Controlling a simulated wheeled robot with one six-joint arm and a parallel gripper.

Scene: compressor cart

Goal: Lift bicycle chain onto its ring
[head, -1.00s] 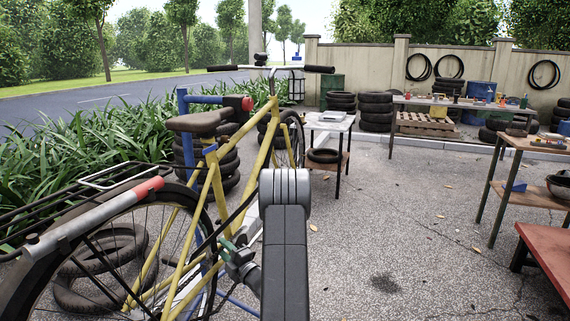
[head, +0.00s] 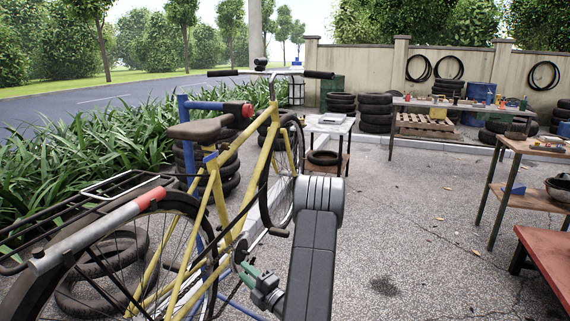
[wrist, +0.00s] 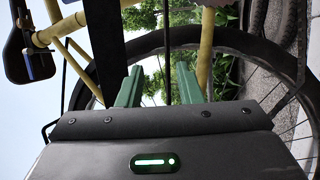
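The yellow bicycle (head: 227,188) hangs by a red clamp on a blue stand, at left in the head view. Its chain ring (head: 240,247) shows partly beside my gripper, at the lower end of the frame. I cannot clearly make out the chain in either view. My gripper (head: 245,270) is low beside the ring, its green fingers towards the bicycle. In the wrist view the two green fingers (wrist: 160,85) stand apart, with a gap between them and nothing visibly held. A wheel rim (wrist: 235,42) curves behind them, and yellow frame tubes show above.
Tyres (head: 105,265) lie on the ground behind the rear wheel. A small white-topped table (head: 330,122) stands beyond the front wheel. Workbenches (head: 525,147) and a red bench (head: 550,260) are at right. The paving (head: 400,225) between is mostly clear.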

